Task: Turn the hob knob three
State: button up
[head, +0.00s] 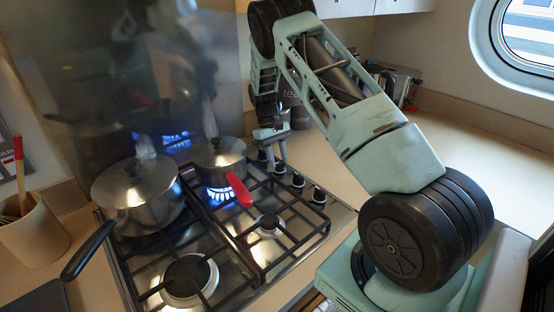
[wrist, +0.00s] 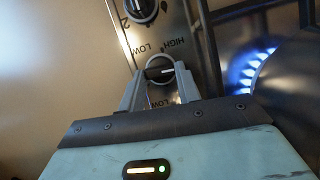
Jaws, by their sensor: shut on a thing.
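My gripper (head: 272,158) reaches down over the far end of the row of hob knobs on the hob's right edge. In the wrist view its two grey fingers (wrist: 160,84) are shut on a dark round knob (wrist: 160,70) with a pale bar. LOW and HIGH markings show around it. I cannot read a number for the held knob. A neighbouring knob (wrist: 141,9), with a 2 printed beside it, is at the top of the wrist view. In the head view a free knob (head: 298,180) and another knob (head: 319,195) sit nearer me.
A blue flame (head: 220,195) burns under the small saucepan (head: 220,158) with the red handle, close to my gripper. A large lidded pot (head: 138,194) stands on the left. The front burners (head: 188,276) are bare. A utensil crock (head: 34,232) stands at the far left.

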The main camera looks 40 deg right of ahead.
jog(key=m, duration=0.1)
jog(key=m+y, duration=0.1)
jog(key=m, duration=0.2)
jog(key=shift+d+m+t+y+b, duration=0.25)
jog(key=shift+m+t+y+b, duration=0.05)
jog(key=shift+y+b, duration=0.1)
jog(key=m, duration=0.2)
jog(key=m+t+y, duration=0.1)
jog(key=shift+s+d+m, duration=0.15)
jog(key=shift+m, duration=0.25)
jog(key=m, duration=0.2)
jog(key=m+t, duration=0.1)
jog(key=m, duration=0.1)
jog(key=shift+s+t+y, duration=0.2)
jog(key=shift+t+y, duration=0.1)
jog(key=shift+y, duration=0.1)
jog(key=shift+s+d+m+t+b, duration=0.15)
jog(key=shift+m+t+b, duration=0.4)
jog(key=shift+m, duration=1.55)
jog(key=shift+t, duration=0.25)
jog(key=o, duration=1)
jog(key=shift+r, duration=0.1)
